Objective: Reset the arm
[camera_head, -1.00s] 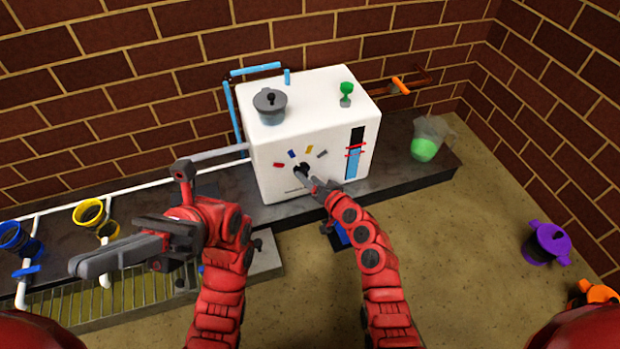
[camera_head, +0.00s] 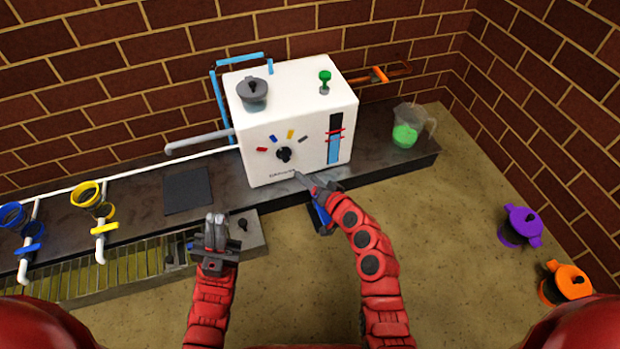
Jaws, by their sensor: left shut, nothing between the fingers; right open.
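My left gripper (camera_head: 216,232) is shut and empty, pointing forward over the grey block at the right end of the grated trough. My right gripper (camera_head: 304,180) is in front of the lower edge of the white box (camera_head: 255,166), below the black dial (camera_head: 284,154). Its fingers look thin from here and hold nothing that I can see. It appears apart from the dial. The dial sits amid several coloured marks on the box's front.
A dark counter (camera_head: 400,164) runs along the brick wall, with a jug of green liquid (camera_head: 405,134) at its right. Yellow (camera_head: 86,193) and blue (camera_head: 12,214) funnels stand left. Purple (camera_head: 522,226) and orange (camera_head: 570,282) pots are at right. A grated trough (camera_head: 125,270) lies front left.

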